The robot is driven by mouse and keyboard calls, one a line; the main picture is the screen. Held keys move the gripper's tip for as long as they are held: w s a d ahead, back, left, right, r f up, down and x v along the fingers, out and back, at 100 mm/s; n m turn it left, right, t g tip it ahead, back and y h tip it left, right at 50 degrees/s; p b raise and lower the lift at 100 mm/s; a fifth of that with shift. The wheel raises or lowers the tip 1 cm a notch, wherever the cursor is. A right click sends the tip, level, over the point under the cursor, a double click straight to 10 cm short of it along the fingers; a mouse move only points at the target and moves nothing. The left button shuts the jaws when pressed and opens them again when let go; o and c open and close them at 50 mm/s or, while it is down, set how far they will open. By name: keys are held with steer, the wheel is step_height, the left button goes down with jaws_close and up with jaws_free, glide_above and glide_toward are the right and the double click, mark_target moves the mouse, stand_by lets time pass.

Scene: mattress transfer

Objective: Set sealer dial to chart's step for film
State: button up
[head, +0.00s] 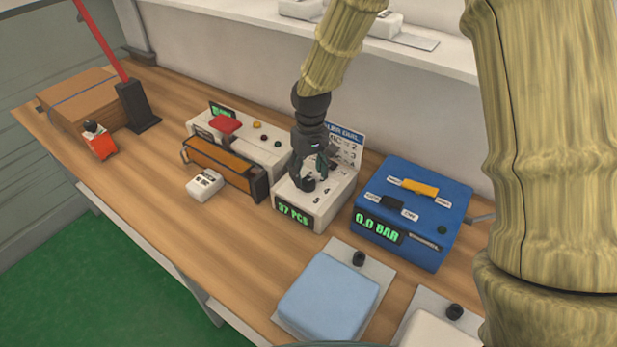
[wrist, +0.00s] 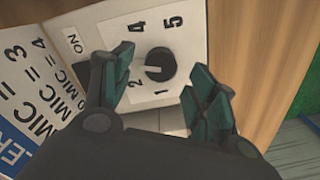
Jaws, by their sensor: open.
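The white control box (head: 325,207) stands mid-table with a green "37 PCS" display. Its black dial (wrist: 159,64) shows in the wrist view with a pale mark on its left side. The numbers 1, 2, 4 and 5 are readable around it; 3 is not visible there. The chart (head: 345,143) stands at the box's back. In the wrist view the chart (wrist: 30,75) is cropped, with "MIC = 3" and "MIC = 4" readable. My gripper (wrist: 156,72) is open over the box, its fingers on either side of the dial. I cannot tell whether they touch it.
A blue "0.0 BAR" unit (head: 430,235) stands close right. A light-blue pad (head: 328,300) lies in front.

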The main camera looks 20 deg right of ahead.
mark_target(310, 180)
step_height(310, 180, up, 9)
steer(key=shift+r, duration=0.15)
steer(key=shift+d, duration=0.1)
stand_by(0.5)
